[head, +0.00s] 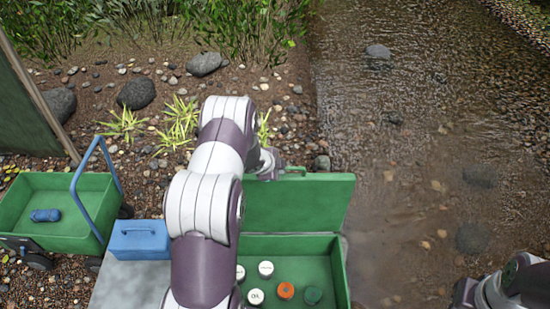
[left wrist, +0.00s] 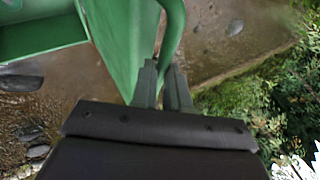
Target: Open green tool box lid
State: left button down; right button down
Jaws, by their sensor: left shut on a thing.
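The green tool box (head: 342,272) stands at the bottom middle of the head view. Its lid (head: 310,205) is raised and stands up along the far side, so the inside shows. My left gripper (head: 278,172) is at the lid's top edge, partly hidden behind my own arm. In the left wrist view its fingers (left wrist: 163,88) are closed around the green lid handle (left wrist: 173,30), beside the lid panel (left wrist: 128,45). My right arm shows at the bottom right of the head view, but its gripper is not seen.
Several small jars, including an orange-topped one (head: 286,291), sit inside the box. A blue case (head: 139,240) and a green cart (head: 70,193) with a blue handle stand to the left. Rocks and plants lie behind; shallow water (head: 420,150) is on the right.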

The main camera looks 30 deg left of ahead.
pick_arm(q)
jog(key=shift+w+a+r, duration=0.1)
jog(key=shift+w, duration=0.35)
jog(key=c, duration=1.1)
grip_release()
jog(key=shift+s, duration=0.2)
